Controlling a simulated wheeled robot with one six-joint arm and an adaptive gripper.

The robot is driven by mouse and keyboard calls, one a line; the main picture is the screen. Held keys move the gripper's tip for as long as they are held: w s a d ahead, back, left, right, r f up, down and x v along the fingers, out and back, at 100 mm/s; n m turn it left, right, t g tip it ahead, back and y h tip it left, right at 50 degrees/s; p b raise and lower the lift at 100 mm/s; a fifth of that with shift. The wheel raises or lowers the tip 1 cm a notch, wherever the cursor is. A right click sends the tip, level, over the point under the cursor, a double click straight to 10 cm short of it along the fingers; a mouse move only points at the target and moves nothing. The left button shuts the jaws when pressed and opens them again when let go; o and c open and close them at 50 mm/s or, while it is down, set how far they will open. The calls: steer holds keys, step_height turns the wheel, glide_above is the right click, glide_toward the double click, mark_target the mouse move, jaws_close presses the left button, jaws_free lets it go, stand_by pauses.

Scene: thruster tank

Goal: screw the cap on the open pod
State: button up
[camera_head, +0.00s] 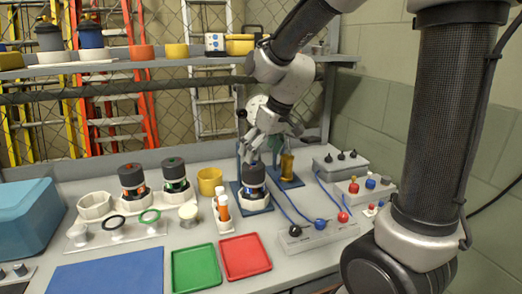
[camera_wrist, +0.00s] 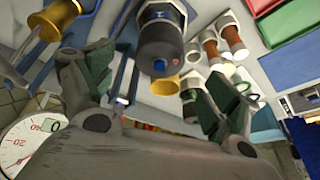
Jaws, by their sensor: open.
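My gripper (camera_head: 268,138) is open over the blue stand (camera_head: 257,206) at the centre of the bench. In the wrist view my gripper (camera_wrist: 150,85) shows two spread fingers with green pads and nothing between them. A dark pod (camera_head: 252,175) with a blue mark stands upright on the blue stand, just below my gripper. The same dark pod (camera_wrist: 160,45) is beyond the fingertips in the wrist view, apart from them. Two more dark-topped pods, one orange-marked (camera_head: 132,180) and one green-marked (camera_head: 174,172), stand at left. I cannot tell which pod is open, or pick out its cap.
A rack (camera_head: 102,236) with a black ring, a green ring and white pieces is at left. A yellow cup (camera_head: 209,181), tubes, green tray (camera_head: 195,267) and red tray (camera_head: 245,256) lie near. A brass cylinder (camera_head: 287,167) and cabled control boxes crowd the right.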

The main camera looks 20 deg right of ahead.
mark_target(255, 163)
steer(key=shift+n, duration=1)
steer(key=shift+w+f, duration=0.1)
steer(key=shift+f, duration=0.15)
steer(key=x, duration=0.7)
steer(key=shift+w+a+f, duration=0.1)
steer(key=c, duration=1.1)
steer(key=shift+o, duration=1.2)
steer(key=shift+c, duration=0.9)
